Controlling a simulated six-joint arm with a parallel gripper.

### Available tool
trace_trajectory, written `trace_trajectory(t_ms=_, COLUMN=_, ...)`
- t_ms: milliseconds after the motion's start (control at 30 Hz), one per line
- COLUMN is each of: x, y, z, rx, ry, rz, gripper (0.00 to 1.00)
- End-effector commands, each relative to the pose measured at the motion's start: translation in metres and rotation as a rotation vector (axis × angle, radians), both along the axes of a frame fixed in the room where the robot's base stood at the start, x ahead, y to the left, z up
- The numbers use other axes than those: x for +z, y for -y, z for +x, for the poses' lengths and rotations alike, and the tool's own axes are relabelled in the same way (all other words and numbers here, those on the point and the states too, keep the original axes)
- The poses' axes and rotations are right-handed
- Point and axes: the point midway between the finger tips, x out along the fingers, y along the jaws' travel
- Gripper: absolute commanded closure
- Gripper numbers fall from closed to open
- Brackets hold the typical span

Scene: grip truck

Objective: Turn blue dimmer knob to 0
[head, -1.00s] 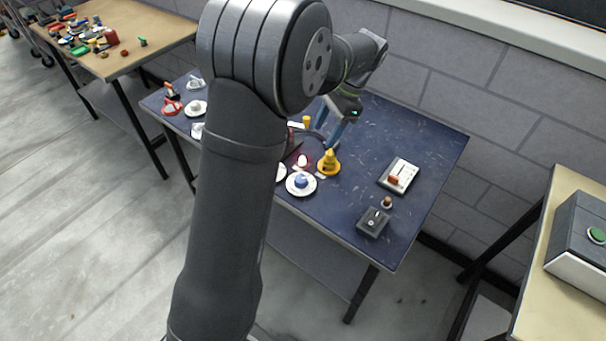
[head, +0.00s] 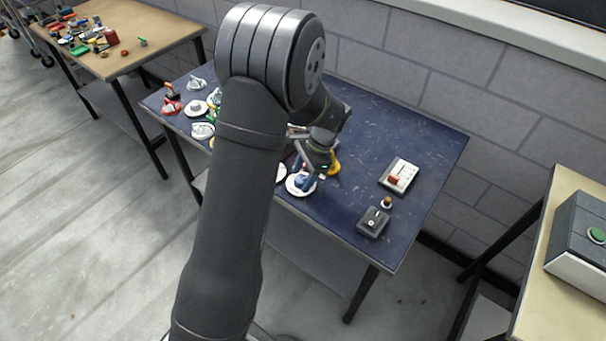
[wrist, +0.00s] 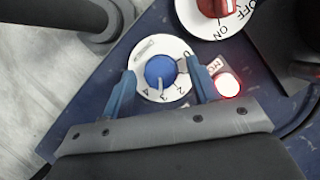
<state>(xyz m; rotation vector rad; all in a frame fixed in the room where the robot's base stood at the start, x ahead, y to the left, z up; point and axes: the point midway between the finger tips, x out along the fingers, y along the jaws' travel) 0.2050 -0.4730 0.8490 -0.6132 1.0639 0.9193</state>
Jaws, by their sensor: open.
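The blue dimmer knob (wrist: 160,71) sits on a round white dial plate (wrist: 147,50) with printed numbers, near the front edge of the blue table. In the wrist view its pale pointer mark lies on the lower side, near the numbers 2 to 4; the 0 is at the upper right of the dial. My gripper (wrist: 160,88) is open, with one blue finger on each side of the knob; I cannot tell whether either touches it. In the head view my gripper (head: 307,178) is over the white dial plate (head: 298,190) and partly hides the knob.
A red ON/OFF knob (wrist: 215,5) on a white plate is close by, with a lit red lamp (wrist: 228,85) to the right of the dial. A yellow piece (head: 334,163) stands just behind my gripper. A dark switch box (head: 373,222) and slider panel (head: 399,176) lie to the right.

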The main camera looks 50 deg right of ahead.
Motion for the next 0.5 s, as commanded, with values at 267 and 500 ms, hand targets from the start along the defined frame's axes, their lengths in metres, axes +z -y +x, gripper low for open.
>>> trace_trajectory(t_ms=267, x=-0.0007, y=-0.0001, z=0.0002, rx=0.000, ry=-0.001, rz=-0.001, gripper=0.49)
trace_trajectory(t_ms=500, x=-0.0004, y=0.0000, z=0.0001, rx=0.000, ry=-0.001, rz=-0.001, gripper=0.89)
